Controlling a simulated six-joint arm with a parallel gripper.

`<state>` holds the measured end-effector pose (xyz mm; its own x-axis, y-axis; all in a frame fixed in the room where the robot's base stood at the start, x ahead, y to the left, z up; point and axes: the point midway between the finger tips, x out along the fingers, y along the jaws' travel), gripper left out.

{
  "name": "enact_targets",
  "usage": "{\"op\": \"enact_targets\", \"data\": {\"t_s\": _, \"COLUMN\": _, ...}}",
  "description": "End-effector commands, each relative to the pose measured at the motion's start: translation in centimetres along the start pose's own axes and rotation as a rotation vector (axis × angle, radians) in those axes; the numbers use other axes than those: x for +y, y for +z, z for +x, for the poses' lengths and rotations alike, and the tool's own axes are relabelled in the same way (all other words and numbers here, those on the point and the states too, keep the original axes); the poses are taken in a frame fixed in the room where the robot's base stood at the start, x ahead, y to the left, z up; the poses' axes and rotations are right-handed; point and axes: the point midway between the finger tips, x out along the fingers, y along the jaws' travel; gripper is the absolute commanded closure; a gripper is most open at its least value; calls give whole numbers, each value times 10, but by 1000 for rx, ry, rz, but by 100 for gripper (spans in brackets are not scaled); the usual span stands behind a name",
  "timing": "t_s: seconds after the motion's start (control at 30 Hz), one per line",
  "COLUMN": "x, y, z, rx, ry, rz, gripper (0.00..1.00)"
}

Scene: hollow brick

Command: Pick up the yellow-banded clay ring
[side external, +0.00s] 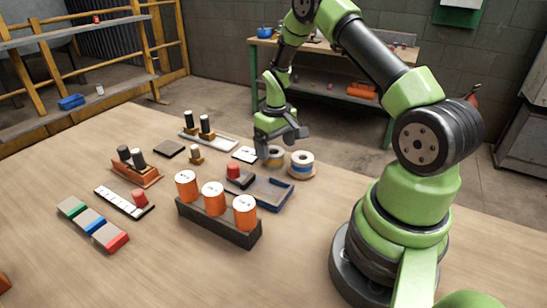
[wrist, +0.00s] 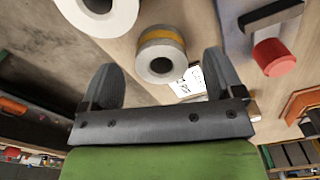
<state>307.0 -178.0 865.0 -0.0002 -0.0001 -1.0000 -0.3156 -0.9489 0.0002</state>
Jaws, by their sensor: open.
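The yellow-banded clay ring (side external: 276,156) is a pale, short cylinder with a yellow band and a dark centre hole. It stands on the wooden table, partly hidden by my gripper in the side view. My gripper (side external: 284,142) is open and empty just above and beside the ring. In the wrist view the ring (wrist: 162,50) lies beyond the fingers and between their lines, with its hole facing the camera. I see no finger touching it.
A blue-banded ring (side external: 301,162) stands close to the right on a wooden disc. A blue-grey tray (side external: 270,194) with a red-capped piece is in front. A white card (side external: 245,154) lies to the left. Orange cylinders (side external: 213,196) stand in a dark rack nearer the camera.

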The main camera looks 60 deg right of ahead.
Motion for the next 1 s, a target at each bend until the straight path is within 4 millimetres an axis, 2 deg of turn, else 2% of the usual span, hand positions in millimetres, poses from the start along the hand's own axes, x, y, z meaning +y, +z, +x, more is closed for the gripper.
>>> {"op": "enact_targets", "data": {"t_s": 0.13, "x": 0, "y": 1, "z": 19, "rx": -3, "ry": -1, "rz": 1, "gripper": 13}}
{"op": "enact_targets", "data": {"t_s": 0.4, "x": 0, "y": 0, "z": 22, "rx": 1, "ry": 0, "rz": 1, "gripper": 13}}
{"op": "enact_targets", "data": {"t_s": 0.47, "x": 0, "y": 0, "z": 22, "rx": 1, "ry": 0, "rz": 1, "gripper": 24}}
{"op": "enact_targets", "data": {"t_s": 0.6, "x": 0, "y": 0, "z": 22, "rx": 1, "ry": 0, "rz": 1, "gripper": 57}}
{"op": "enact_targets", "data": {"t_s": 0.67, "x": 0, "y": 0, "z": 22, "rx": 1, "ry": 0, "rz": 1, "gripper": 69}}
{"op": "enact_targets", "data": {"t_s": 0.9, "x": 0, "y": 0, "z": 21, "rx": 1, "ry": 0, "rz": 1, "gripper": 69}}
{"op": "enact_targets", "data": {"t_s": 1.0, "x": 0, "y": 0, "z": 14, "rx": 2, "ry": 0, "rz": 1, "gripper": 69}}
